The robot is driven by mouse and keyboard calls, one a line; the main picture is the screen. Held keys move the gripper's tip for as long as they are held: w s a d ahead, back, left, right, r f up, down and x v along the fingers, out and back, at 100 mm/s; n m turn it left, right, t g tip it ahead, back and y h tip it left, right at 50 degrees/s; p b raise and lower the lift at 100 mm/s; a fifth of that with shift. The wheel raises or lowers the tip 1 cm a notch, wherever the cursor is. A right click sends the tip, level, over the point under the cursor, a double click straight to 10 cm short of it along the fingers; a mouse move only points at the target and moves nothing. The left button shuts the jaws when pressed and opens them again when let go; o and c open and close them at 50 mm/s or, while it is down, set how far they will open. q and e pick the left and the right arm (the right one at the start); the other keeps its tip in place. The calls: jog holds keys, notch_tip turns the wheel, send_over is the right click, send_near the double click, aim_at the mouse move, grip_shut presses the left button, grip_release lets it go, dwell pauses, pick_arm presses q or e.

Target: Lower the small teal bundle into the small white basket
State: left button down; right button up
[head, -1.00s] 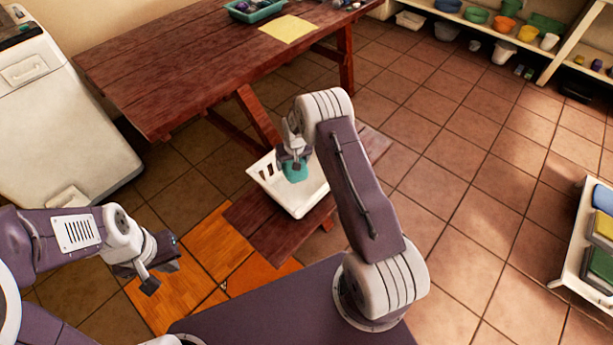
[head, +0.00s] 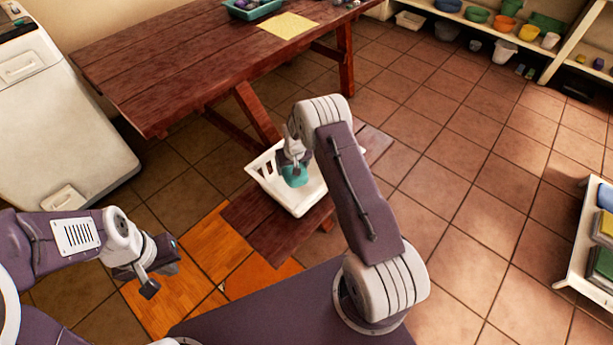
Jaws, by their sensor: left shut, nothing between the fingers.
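The small teal bundle (head: 294,177) is at the fingertips of my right gripper (head: 293,164), which appears shut on it. Bundle and fingertips are over the inside of the small white basket (head: 297,206), within its rim as seen from above. I cannot tell whether the bundle touches the basket floor. The basket stands upright on a low dark wooden bench; my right arm hides its right side. My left gripper (head: 158,272) is shut and empty, off to the left and well apart from the basket.
The low bench (head: 262,230) is bare to the left of the basket. A large wooden table (head: 190,60) with a teal tray (head: 254,9) and yellow cloth (head: 289,24) stands behind. A white cart (head: 588,240) is at right. Tiled floor between is clear.

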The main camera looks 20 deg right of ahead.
jog(key=b, duration=0.7)
send_over(294, 192)
jog(key=shift+s+f, duration=0.15)
jog(key=shift+f, duration=1.4)
jog(key=shift+s+f, duration=0.15)
jog(key=shift+f, duration=1.45)
jog(key=shift+s+f, duration=0.15)
jog(key=shift+f, duration=1.4)
jog(key=shift+f+b, duration=1.85)
jog(key=shift+f, duration=0.7)
jog(key=o, duration=1.5)
jog(key=p+v, duration=0.3)
jog(key=v, duration=0.6)
jog(key=shift+s+a+r, duration=0.1)
